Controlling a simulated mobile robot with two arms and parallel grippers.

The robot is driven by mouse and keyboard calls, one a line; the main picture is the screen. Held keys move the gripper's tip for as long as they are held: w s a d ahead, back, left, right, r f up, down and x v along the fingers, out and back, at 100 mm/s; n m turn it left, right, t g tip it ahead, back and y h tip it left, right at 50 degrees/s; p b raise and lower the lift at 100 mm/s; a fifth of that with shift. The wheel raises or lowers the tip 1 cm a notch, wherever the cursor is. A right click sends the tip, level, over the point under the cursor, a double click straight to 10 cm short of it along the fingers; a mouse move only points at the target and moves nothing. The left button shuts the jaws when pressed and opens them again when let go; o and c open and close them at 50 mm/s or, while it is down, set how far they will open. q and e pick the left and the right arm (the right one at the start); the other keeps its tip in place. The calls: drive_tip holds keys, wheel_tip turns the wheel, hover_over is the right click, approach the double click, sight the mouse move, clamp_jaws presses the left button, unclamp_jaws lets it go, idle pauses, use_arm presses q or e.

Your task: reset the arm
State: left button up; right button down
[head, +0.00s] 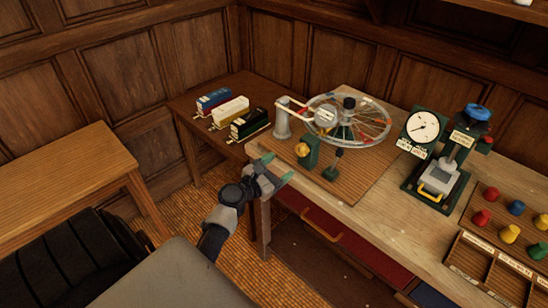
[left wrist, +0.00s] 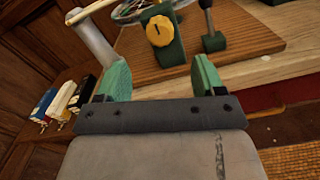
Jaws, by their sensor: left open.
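My left gripper (head: 277,170) is open and empty, just off the near left corner of the workbench. Its two green fingers (left wrist: 162,78) stand apart in the left wrist view, with the device's baseboard beyond them. On that board are a spoked wheel (head: 375,127) with coloured segments, a grey post (head: 282,122) with a pale arm (head: 298,106) reaching to a white disc, a green block with a yellow knob (head: 302,150), and a small dark lever (head: 332,168). The knob also shows in the left wrist view (left wrist: 159,30). My right gripper is not in view.
Blue, white and black boxes (head: 238,126) stand on a dark side table (head: 185,108). A dial gauge (head: 423,126) and press (head: 440,175) stand to the right, near coloured pegs (head: 510,233) and a divided tray (head: 470,262). A red drawer (head: 340,240) is below the bench top.

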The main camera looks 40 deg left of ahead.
use_arm(q)
drive_tip(key=shift+s, duration=0.85)
drive_tip(key=s+d+f+m+g, duration=0.3)
drive_tip(key=s+f+m, duration=0.15)
drive_tip(key=f, duration=0.55)
drive_tip(key=s+d+f+m+g, duration=0.3)
drive_tip(key=s+f+m, duration=0.15)
drive_tip(key=f, duration=0.65)
drive_tip(key=s+d+f+m+g, duration=0.3)
drive_tip(key=f+m+g, duration=0.15)
drive_tip(key=f, duration=0.55)
drive_tip(key=s+d+f+m+g, duration=0.2)
drive_tip(key=s+f+m, duration=0.3)
drive_tip(key=s, duration=0.5)
drive_tip(key=s+d+f+m+g, duration=0.2)
drive_tip(key=s+f+m, duration=0.3)
drive_tip(key=s+m, duration=0.4)
drive_tip(key=s+d+f+m+g+y, duration=0.1)
drive_tip(key=s+f+m, duration=0.4)
drive_tip(key=s, duration=0.6)
drive_tip(key=shift+s+d+f+m+g+b, duration=0.15)
drive_tip(key=shift+d+f+m+g+b, duration=0.25)
drive_tip(key=shift+m+g, duration=0.55)
drive_tip(key=shift+c, duration=0.3)
